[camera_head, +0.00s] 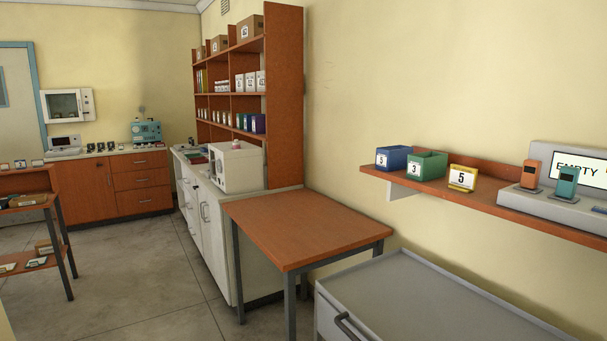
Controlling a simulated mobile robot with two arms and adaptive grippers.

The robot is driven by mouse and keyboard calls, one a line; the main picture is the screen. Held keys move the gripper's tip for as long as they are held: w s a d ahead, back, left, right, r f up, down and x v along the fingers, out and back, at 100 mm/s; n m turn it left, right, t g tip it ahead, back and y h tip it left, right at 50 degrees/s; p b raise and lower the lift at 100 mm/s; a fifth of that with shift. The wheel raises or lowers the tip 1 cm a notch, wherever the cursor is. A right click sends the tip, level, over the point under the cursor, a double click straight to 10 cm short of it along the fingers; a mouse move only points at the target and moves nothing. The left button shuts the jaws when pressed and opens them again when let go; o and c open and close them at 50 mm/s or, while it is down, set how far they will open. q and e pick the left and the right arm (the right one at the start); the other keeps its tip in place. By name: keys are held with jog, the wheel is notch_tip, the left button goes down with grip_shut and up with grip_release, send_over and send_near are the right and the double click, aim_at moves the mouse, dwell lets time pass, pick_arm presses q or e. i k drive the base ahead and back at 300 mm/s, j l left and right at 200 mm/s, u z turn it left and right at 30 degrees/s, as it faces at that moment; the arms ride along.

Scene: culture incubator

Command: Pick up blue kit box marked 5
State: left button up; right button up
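A blue kit box (393,157) with a white label marked 5 stands at the left end of the wooden wall shelf (425,188). A green box (427,166) marked 3 stands close to its right, and its left side is near the blue box. A smaller yellow box (463,178), also marked 5, stands further right on the same shelf. Neither of my grippers is in view.
A grey-topped cabinet (420,300) is below the shelf. A wooden table (300,225) stands left of it. A device with a screen (580,168) and two handheld units occupy the shelf's right end. Open floor (140,270) lies at the left.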

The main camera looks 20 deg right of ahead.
aim_at(388, 158)
jog(key=i, duration=0.6)
jog(key=i+j+z, duration=0.15)
jog(key=i, duration=0.4)
